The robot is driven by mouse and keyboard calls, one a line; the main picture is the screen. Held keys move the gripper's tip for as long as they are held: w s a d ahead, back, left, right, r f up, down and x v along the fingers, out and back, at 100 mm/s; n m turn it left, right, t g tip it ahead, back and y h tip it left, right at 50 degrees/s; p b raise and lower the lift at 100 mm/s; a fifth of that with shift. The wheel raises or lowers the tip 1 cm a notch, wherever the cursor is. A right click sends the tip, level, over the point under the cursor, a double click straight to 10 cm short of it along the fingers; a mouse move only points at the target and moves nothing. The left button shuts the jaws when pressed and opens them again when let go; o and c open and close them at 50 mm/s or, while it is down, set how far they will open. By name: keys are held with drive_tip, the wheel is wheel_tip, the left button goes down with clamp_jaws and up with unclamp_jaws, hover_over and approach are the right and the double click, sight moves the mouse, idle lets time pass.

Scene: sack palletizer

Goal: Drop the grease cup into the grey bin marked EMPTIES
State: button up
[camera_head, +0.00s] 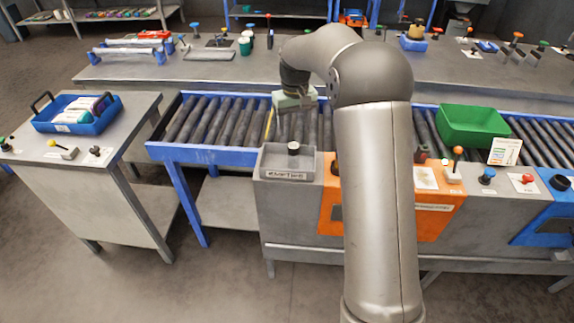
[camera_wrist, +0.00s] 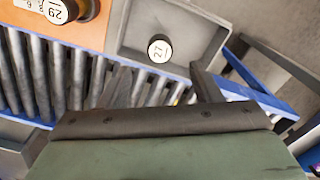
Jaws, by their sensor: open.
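The grey bin marked EMPTIES (camera_head: 288,174) is fixed at the front edge of the conveyor; it also shows at the top of the wrist view (camera_wrist: 195,32). A small dark round piece (camera_head: 293,148) is in the bin; in the wrist view its white top reads 27 (camera_wrist: 159,49). It may be the grease cup; I cannot tell for sure. My gripper (camera_head: 291,124) is over the rollers behind the bin, apart from that piece. In the wrist view my gripper's fingers (camera_wrist: 160,85) are spread with nothing seen between them.
An orange panel (camera_head: 439,222) adjoins the bin on the right, with a dark piece marked 29 (camera_wrist: 61,10). A green bin (camera_head: 472,125) stands on the rollers further right. A blue tray (camera_head: 75,127) with packets lies on the left table. Rollers left of my gripper are clear.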

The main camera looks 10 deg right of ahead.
wheel_tip(320, 180, up, 9)
drive_tip(key=shift+f, duration=0.15)
idle(0.4)
drive_tip(key=s+f, duration=0.2)
drive_tip(key=s, duration=1)
drive_tip(key=s+f+m, duration=0.1)
drive_tip(key=s+f, duration=0.2)
drive_tip(key=s, duration=0.9)
drive_tip(key=s+a+f, duration=0.1)
drive_tip(key=s+f, duration=0.2)
drive_tip(key=s, duration=0.9)
drive_tip(key=shift+s+m, duration=0.3)
drive_tip(key=shift+s, duration=0.1)
